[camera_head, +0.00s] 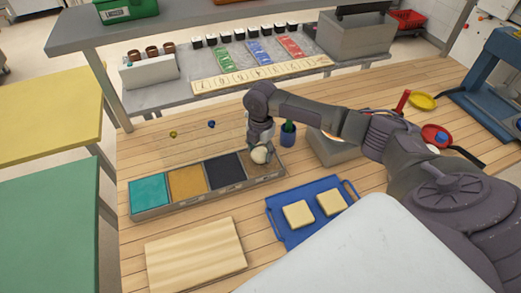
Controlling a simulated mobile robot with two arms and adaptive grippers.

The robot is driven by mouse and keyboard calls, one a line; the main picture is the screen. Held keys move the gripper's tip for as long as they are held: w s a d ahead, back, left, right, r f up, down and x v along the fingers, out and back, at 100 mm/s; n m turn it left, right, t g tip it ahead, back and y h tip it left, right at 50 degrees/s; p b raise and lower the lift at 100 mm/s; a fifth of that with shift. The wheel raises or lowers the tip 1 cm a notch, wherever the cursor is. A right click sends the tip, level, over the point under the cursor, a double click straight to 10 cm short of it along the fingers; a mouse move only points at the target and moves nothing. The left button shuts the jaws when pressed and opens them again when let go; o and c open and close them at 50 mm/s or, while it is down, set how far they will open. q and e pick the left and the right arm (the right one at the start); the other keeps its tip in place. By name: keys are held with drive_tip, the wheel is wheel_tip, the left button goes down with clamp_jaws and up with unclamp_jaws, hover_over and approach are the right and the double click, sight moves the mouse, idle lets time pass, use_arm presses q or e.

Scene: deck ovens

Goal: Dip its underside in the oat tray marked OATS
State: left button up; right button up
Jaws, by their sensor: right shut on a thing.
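A pale round dough-like piece (260,155) is held low over the right end of a long grey holder (205,204). My right gripper (260,143) is shut on it from above. The holder has teal (149,190), tan (187,181), dark (225,171) and brownish (264,173) compartments. The piece is at the brownish one on the right. I cannot tell whether its underside touches the contents. No OATS lettering is legible, so I cannot tell which compartment is so marked. My left gripper is not in view.
A blue tray (285,230) with two pale square pieces and a wooden board (196,255) lie in front. A shelf with a numbered strip (262,74) is behind.

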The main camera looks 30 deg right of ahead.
drive_tip(key=shift+f, duration=0.5)
idle(0.5)
drive_tip(key=shift+s+f, duration=0.1)
idle(1.7)
wheel_tip(320, 180, up, 6)
drive_tip(key=p, duration=0.6)
drive_tip(key=shift+f, duration=0.15)
drive_tip(key=shift+r+p, duration=0.85)
drive_tip(key=shift+r, duration=0.4)
